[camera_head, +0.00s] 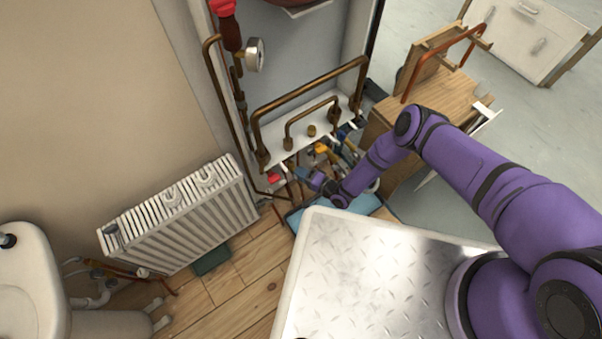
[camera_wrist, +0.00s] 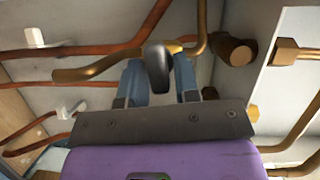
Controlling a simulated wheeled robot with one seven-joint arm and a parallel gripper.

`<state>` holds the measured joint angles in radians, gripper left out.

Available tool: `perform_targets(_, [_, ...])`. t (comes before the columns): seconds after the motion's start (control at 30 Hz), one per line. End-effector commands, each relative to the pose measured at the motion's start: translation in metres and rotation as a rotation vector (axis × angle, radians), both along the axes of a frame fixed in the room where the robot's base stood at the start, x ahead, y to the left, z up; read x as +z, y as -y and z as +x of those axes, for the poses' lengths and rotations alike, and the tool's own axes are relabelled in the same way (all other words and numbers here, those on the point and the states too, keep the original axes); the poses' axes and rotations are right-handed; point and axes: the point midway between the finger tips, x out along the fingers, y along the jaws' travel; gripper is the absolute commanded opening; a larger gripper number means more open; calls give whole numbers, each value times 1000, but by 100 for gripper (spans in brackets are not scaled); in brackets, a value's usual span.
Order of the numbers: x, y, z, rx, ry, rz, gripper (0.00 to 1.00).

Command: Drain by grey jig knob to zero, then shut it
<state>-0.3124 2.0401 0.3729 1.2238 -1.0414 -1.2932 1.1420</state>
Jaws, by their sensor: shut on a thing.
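My gripper (camera_head: 303,175) reaches under the white panel of the pipe jig, low at its front left. In the wrist view its two blue fingers (camera_wrist: 160,82) stand on either side of a dark grey rounded knob (camera_wrist: 157,58) and are shut on it. The knob sits below a copper pipe and brass fittings; in the head view it is hidden by my gripper. A round white-faced gauge (camera_head: 255,54) stands on the jig's left pipe; its needle is too small to read.
Copper pipes (camera_head: 310,88) arch over the white panel (camera_head: 287,143). Coloured valve handles (camera_head: 322,148) crowd just right of my gripper. A white radiator (camera_head: 185,210) stands to the left, a wooden bench (camera_head: 440,95) to the right. A blue tray (camera_head: 363,205) lies below.

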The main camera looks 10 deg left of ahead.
Motion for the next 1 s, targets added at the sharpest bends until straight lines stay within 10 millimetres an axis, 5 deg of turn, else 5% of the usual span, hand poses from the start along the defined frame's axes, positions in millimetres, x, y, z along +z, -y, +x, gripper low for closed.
perform_targets(0.87, [-2,0,0,0,-126,105,6])
perform_targets(0.9, [-2,0,0,0,-125,105,31])
perform_targets(1.0, [-2,0,0,0,-125,105,44])
